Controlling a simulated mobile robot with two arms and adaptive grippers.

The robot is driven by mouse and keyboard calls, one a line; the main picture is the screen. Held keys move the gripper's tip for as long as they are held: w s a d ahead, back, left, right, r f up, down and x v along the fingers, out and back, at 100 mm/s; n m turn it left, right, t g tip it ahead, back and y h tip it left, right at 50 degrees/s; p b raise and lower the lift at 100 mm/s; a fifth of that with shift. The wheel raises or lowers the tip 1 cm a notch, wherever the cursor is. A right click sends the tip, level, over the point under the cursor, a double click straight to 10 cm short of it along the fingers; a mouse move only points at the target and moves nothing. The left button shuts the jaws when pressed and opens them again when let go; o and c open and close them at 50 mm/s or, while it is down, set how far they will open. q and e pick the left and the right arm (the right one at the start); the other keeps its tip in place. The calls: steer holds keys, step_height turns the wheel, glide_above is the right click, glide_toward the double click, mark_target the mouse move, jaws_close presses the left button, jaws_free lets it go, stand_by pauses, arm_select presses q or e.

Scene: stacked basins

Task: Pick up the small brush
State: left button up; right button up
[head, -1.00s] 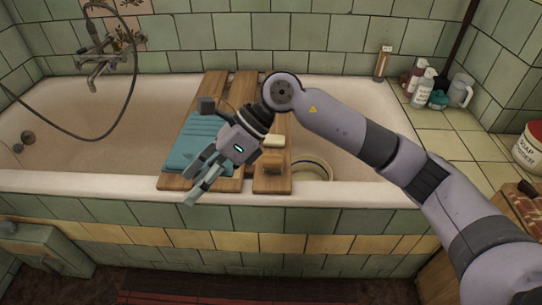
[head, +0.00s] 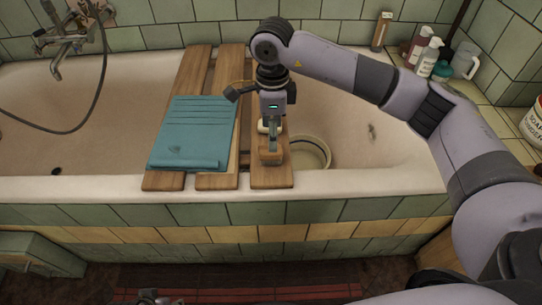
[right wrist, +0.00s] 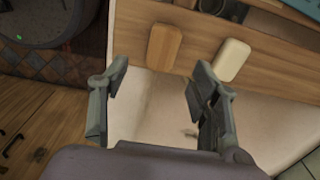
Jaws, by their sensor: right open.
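The small brush (head: 271,155), a brown wooden block, lies near the front end of the right plank across the bathtub. It also shows in the right wrist view (right wrist: 164,47), just beyond the fingertips and between their lines. My right gripper (head: 272,143) points down over the brush in the head view, hiding part of it. In the right wrist view its fingers (right wrist: 157,75) are apart with nothing between them. I cannot tell its exact height above the brush. A small grey part at the bottom edge of the head view looks like my left gripper (head: 147,297); its fingers are unclear.
A cream soap bar (right wrist: 231,60) lies close beside the brush. A folded teal towel (head: 195,132) covers the planks to the left. A round basin (head: 311,153) stands in the tub just right. Bottles (head: 428,57) stand on the right ledge.

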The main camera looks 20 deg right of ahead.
mark_target(271, 155)
steer(key=shift+w+f, duration=0.1)
steer(key=shift+f, duration=0.65)
steer(key=shift+w+d+f, duration=0.2)
steer(key=shift+w+f, duration=0.1)
steer(key=shift+f, duration=0.25)
steer(key=shift+a+f, duration=0.1)
steer(key=shift+f, duration=0.3)
steer(key=f, duration=0.2)
steer(key=f+b, duration=0.1)
steer(key=f, duration=0.1)
steer(key=shift+s+a+f, duration=0.1)
steer(key=shift+s+a, duration=0.05)
steer(key=shift+s, duration=0.1)
arm_select(q)
step_height(271, 155, up, 4)
steer(key=shift+d+f, duration=0.15)
steer(key=shift+s, duration=0.1)
arm_select(e)
steer(key=shift+c, duration=0.7)
steer(key=c, duration=1.1)
